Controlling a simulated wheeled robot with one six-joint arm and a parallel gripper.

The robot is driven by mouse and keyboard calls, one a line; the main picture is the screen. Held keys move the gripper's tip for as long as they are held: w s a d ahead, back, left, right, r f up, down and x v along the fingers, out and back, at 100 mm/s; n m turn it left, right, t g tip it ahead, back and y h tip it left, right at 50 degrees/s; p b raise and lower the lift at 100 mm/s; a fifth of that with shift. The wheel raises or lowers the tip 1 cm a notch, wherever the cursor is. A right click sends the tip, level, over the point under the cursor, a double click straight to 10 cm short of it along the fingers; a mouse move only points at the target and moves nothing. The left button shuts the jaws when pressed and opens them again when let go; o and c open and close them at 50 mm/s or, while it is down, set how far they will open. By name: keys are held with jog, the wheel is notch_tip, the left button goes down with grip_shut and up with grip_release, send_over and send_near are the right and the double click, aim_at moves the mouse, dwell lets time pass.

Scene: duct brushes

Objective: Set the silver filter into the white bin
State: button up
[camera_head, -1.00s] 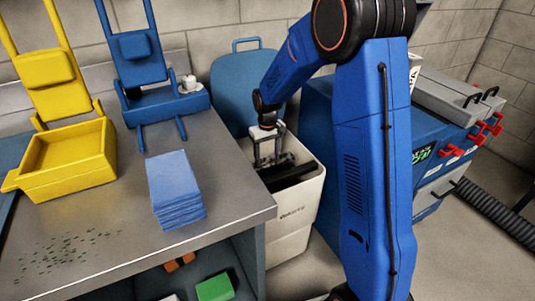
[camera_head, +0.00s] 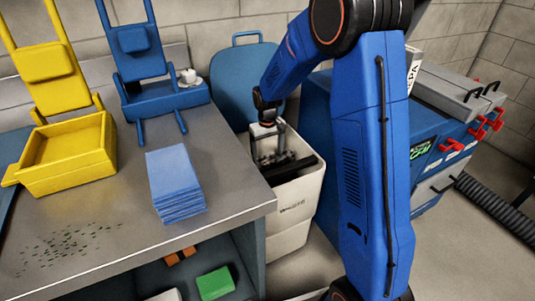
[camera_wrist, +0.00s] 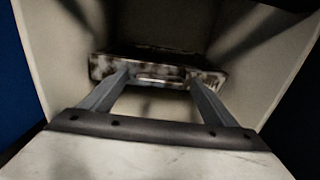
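The white bin (camera_head: 292,207) stands on the floor beyond the bench's right end. My gripper (camera_head: 274,158) points down into its open top. In the wrist view, my two gripper fingers (camera_wrist: 160,80) are apart. A silver-grey, speckled block that looks like the silver filter (camera_wrist: 160,67) is at their tips, inside the pale bin walls (camera_wrist: 60,45). It extends past both fingers to the sides. I cannot tell whether the fingers clamp it or only touch or overlap it. Its underside is hidden.
A dark bar (camera_head: 292,169) crosses the bin opening beside my gripper. The grey bench (camera_head: 120,225) holds a yellow tray (camera_head: 68,160), stacked blue cloths (camera_head: 174,187) and a blue stand (camera_head: 165,102). A blue machine (camera_head: 427,150) stands right of the bin.

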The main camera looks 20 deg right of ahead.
notch_tip(320, 180, up, 22)
jog(key=shift+r, duration=0.2)
dwell(1.2)
jog(key=shift+s, duration=0.1)
jog(key=s+d+r+m+t, duration=0.1)
jog(key=s+d+r+t, duration=0.15)
jog(key=s, duration=1.15)
jog(key=s+d+r+m+t, duration=0.1)
jog(key=s+d+r, duration=0.15)
jog(key=s, duration=1.25)
jog(key=s+d+f, duration=0.1)
jog(key=s+f, duration=0.1)
jog(key=s, duration=0.3)
jog(key=s+d+f+t, duration=0.1)
jog(key=s+f, duration=0.2)
jog(key=s, duration=0.1)
jog(key=shift+s+f, duration=0.25)
jog(key=shift+s, duration=0.15)
